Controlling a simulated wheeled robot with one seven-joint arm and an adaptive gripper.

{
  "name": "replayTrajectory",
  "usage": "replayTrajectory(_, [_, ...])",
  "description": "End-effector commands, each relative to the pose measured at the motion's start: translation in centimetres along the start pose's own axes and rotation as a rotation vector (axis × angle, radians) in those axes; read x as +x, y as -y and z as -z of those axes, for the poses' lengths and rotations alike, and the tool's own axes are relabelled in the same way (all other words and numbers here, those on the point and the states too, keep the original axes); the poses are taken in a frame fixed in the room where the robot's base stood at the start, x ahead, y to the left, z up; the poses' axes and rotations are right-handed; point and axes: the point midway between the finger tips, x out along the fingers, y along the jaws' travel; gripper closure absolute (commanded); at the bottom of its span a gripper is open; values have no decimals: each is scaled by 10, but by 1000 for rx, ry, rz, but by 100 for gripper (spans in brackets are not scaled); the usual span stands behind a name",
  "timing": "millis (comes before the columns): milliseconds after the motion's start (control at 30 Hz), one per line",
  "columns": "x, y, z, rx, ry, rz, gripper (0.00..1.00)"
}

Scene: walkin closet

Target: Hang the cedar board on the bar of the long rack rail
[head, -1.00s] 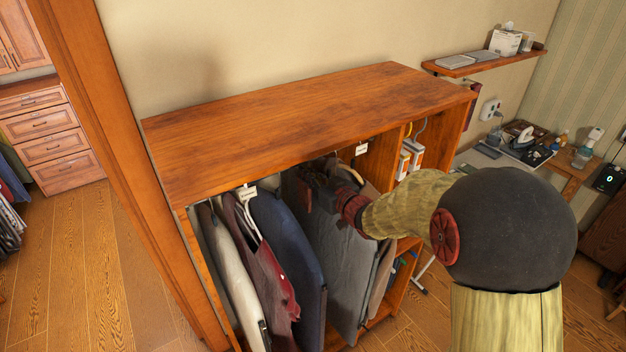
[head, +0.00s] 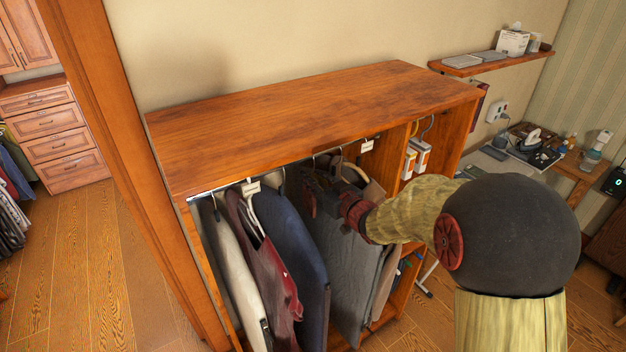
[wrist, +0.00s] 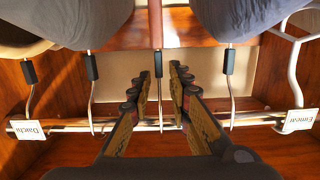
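A thin reddish-brown upright strip (wrist: 156,24), which looks like the edge of the cedar board, shows in the wrist view. A hook with a black sleeve (wrist: 158,64) is in line with it and reaches the metal rail bar (wrist: 70,127). My gripper (wrist: 161,70) has its fingers apart on either side of this hook, with gaps showing. In the head view my gripper (head: 318,190) is among the hanging garments under the rack top. The board cannot be made out there.
Dark garments hang close on both sides, including a blue one (head: 288,245) and a grey one (head: 345,275). White tags (head: 250,187) (wrist: 300,121) hang on the bar. The wooden rack top (head: 310,115) lies just above my gripper. Boxes (head: 416,157) hang in the right compartment.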

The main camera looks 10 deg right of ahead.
Motion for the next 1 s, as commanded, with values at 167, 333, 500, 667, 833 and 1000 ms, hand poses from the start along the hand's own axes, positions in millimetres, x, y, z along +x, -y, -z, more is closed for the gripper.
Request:
replayTrajectory(167, [0, 0, 0, 0, 0, 0, 72])
replayTrajectory(333, [0, 0, 0, 0, 1, 0, 72])
replayTrajectory(500, [-6, 0, 0, 0, 0, -1, 72])
replayTrajectory(667, [-30, -1, 1, -1, 0, -3, 72])
replayTrajectory(833, [-66, -1, 0, 0, -1, -4, 72])
replayTrajectory(1000, [-97, -1, 0, 0, -1, -3, 72])
